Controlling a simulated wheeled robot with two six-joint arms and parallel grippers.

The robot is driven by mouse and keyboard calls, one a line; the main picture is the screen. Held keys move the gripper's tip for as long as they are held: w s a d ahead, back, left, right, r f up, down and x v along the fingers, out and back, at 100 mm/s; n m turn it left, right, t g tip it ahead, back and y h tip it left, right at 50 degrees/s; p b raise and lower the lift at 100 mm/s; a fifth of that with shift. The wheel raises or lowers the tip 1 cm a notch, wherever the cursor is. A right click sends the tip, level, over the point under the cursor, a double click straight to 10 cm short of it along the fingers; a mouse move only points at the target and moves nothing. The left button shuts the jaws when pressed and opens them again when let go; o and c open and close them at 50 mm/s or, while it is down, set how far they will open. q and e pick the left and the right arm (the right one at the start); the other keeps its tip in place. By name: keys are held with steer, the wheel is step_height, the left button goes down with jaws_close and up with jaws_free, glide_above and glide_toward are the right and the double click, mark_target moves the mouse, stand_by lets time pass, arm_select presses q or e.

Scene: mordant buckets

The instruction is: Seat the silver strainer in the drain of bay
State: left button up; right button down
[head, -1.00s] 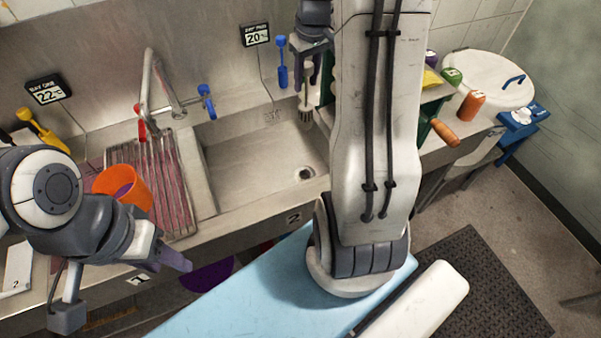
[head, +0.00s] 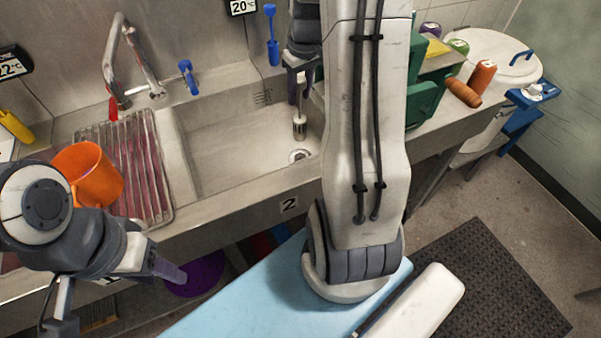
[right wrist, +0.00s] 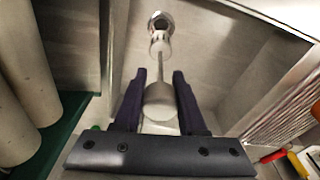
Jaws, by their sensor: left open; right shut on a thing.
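The silver strainer (head: 299,128) hangs upright on its thin stem below my right gripper (head: 301,98), over the right-hand sink bay (head: 235,150). In the right wrist view, my right gripper (right wrist: 160,92) is shut on the strainer's pale handle (right wrist: 160,104), with the strainer head (right wrist: 160,42) beyond it. The drain (head: 299,155) is a round metal ring in the bay floor, just below the strainer. In the right wrist view the drain (right wrist: 160,22) lies almost in line behind the strainer head, which partly covers it. My left gripper (head: 170,271) is open and empty in front of the counter.
A ribbed rack (head: 150,165) covers the left bay, with an orange mug (head: 88,174) on it. The faucet (head: 125,55) stands behind. A number 2 plate (head: 289,204) marks the bay front.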

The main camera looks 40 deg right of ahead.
mark_target(300, 120)
step_height(300, 120, down, 12)
steer(key=shift+r, duration=0.1)
steer(key=shift+c, duration=2.4)
jaws_free()
steer(key=r, duration=0.4)
steer(key=s+r, duration=0.1)
steer(key=r, duration=0.7)
steer(key=shift+s, duration=0.3)
steer(key=s+a+r+n, duration=0.1)
steer(key=s+a+n, duration=0.1)
steer(key=a, duration=0.9)
steer(key=s+a+r+n, duration=0.1)
steer(key=a+r+n, duration=0.1)
steer(key=a, duration=0.9)
steer(key=s+a+n, duration=0.2)
steer(key=s+a, duration=0.4)
steer(key=s, duration=0.2)
steer(key=s+a+n+g+y, duration=0.1)
steer(key=s+a+n, duration=0.1)
steer(key=s+a, duration=0.4)
steer(key=s+f, duration=0.1)
steer(key=s, duration=0.2)
